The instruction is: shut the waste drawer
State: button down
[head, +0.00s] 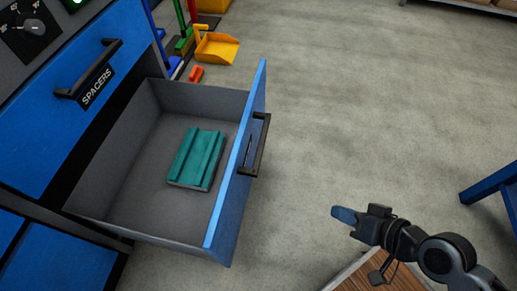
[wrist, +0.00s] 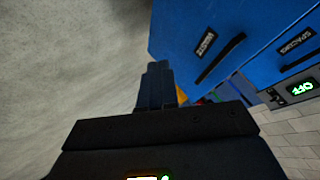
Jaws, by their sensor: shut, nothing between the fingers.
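The waste drawer stands wide open in the head view, with a blue front panel (head: 238,180), a black handle (head: 256,146) and a grey inside (head: 142,150). A teal ribbed block (head: 197,158) lies on its floor. My gripper (head: 345,215) is to the right of the drawer front, apart from it, with its blue fingertips pointing left toward it. In the wrist view my gripper (wrist: 157,72) is shut and empty, and the drawer's blue front (wrist: 185,45) with its handle (wrist: 222,60) and a small label shows beyond and to the right.
The closed spacers drawer (head: 60,80) is above and left of the open one. A yellow dustpan (head: 215,48) and a red piece (head: 196,74) are on the floor behind. A blue leg or frame (head: 490,185) stands at right. Floor between drawer front and gripper is clear.

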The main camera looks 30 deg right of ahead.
jog(key=w+r+m+y+p, duration=0.25)
jog(key=w+y, duration=0.25)
jog(key=w, duration=0.3)
jog(key=y, duration=0.4)
send_near(238, 155)
jog(key=shift+n+t, duration=0.25)
jog(key=shift+t, duration=0.05)
jog(key=w+a+f+b, duration=0.2)
jog(key=w+a+b, duration=0.1)
jog(key=shift+a+f, duration=0.35)
jog(key=shift+w+a+r, duration=0.1)
jog(key=shift+w+a, duration=0.4)
jog(key=shift+w, duration=0.05)
jog(key=shift+w+a, duration=0.25)
jog(key=w+a+b, duration=0.3)
jog(key=w+a, duration=2.4)
jog(key=shift+b, duration=0.35)
jog(key=shift+r, duration=0.2)
